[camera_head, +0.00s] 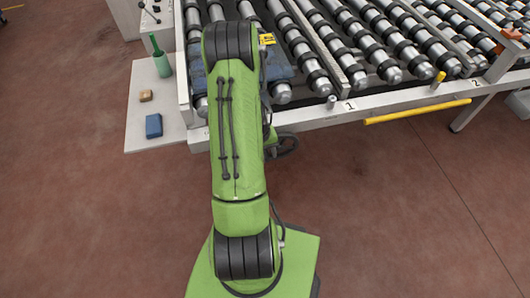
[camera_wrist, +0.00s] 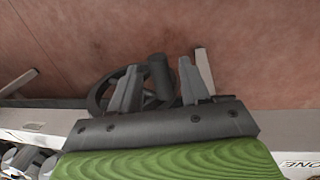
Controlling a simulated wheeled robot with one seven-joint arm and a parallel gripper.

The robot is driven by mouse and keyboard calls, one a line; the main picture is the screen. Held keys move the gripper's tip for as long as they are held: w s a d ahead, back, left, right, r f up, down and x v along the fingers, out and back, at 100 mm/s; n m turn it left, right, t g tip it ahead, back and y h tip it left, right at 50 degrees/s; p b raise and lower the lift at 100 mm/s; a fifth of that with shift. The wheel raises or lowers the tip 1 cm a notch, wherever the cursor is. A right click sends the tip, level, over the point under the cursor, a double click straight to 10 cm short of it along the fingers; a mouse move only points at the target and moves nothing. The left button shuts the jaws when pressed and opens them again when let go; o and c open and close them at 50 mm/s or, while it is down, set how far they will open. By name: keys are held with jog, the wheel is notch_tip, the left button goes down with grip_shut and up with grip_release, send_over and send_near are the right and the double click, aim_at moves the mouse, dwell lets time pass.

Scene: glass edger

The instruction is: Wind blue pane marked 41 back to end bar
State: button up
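A blue pane (camera_head: 281,72) lies on the rollers at the left end of the conveyor, largely hidden by my arm. A yellow tag (camera_head: 267,39) shows by its far edge; I cannot read a number. A black handwheel (camera_head: 284,146) is at the conveyor's front; its rim (camera_wrist: 99,92) also shows in the wrist view. My gripper (camera_wrist: 160,83) has its two fingers apart. The dark handle (camera_wrist: 160,73) of the wheel appears between them; I cannot tell whether they touch it. In the head view my arm hides the gripper. I cannot tell which bar is the end bar.
The white front rail (camera_head: 315,118) carries the numbers 1 and 2. A yellow bar (camera_head: 405,115) runs along its front. The front floor is clear.

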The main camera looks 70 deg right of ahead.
grip_shut()
notch_tip(320, 180, down, 8)
jog(key=w+g+h+b, duration=0.1)
jog(key=g+h+b, duration=0.5)
jog(key=g+b, duration=0.4)
jog(key=b, duration=0.6)
jog(key=shift+a, duration=0.35)
jog(key=shift+f, duration=0.1)
jog(key=shift+g, duration=0.3)
jog(key=shift+o, duration=0.7)
grip_release()
